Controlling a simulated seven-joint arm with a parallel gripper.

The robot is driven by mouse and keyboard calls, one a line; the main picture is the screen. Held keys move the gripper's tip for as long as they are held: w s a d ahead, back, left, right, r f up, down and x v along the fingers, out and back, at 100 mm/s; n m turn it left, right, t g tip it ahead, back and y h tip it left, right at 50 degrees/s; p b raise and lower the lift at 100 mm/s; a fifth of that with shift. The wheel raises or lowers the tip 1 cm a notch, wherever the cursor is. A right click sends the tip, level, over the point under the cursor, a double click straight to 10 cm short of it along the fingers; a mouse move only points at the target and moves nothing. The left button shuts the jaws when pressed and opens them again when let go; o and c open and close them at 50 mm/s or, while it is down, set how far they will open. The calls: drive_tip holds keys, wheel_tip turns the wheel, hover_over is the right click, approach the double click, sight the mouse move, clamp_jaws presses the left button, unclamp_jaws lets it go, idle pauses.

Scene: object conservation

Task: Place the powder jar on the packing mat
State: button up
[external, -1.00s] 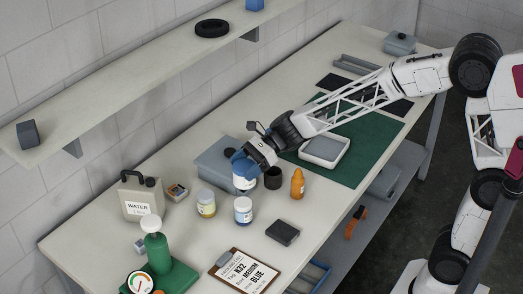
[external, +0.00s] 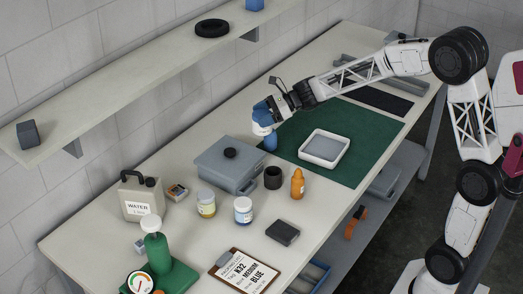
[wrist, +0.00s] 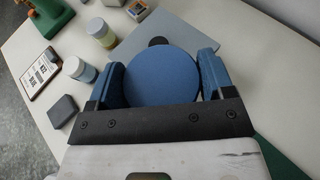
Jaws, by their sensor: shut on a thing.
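My gripper (external: 268,108) is shut on a jar with a round blue lid, taken as the powder jar (external: 263,130). Its white label with an orange mark and its blue lower part show in the external view. In the wrist view the blue lid (wrist: 160,77) sits between the two blue fingers of my gripper (wrist: 160,85). The green mat, taken as the packing mat (external: 375,145), lies on the bench. The jar is at the mat's back left edge in the external view; I cannot tell its height above the surface.
A white-rimmed tray (external: 343,160) lies on the mat. A grey lidded box (external: 225,170), a black cup (external: 273,178), an orange bottle (external: 297,184) and two small jars (external: 243,210) stand to the left. The mat's right part is clear. A shelf (external: 150,80) runs along the wall.

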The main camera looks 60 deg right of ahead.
drive_tip(key=w+d+m+t+h, duration=0.2)
drive_tip(key=d+m+h, duration=0.1)
drive_tip(key=d, duration=1.7)
drive_tip(key=m+t+h, duration=0.2)
hover_over(315, 119)
drive_tip(key=shift+a+f, duration=0.2)
drive_tip(key=shift+f, duration=2.55)
drive_tip(key=shift+f, duration=0.15)
drive_tip(key=shift+f, duration=3)
drive_tip(key=shift+f, duration=1.85)
drive_tip(key=shift+f, duration=0.1)
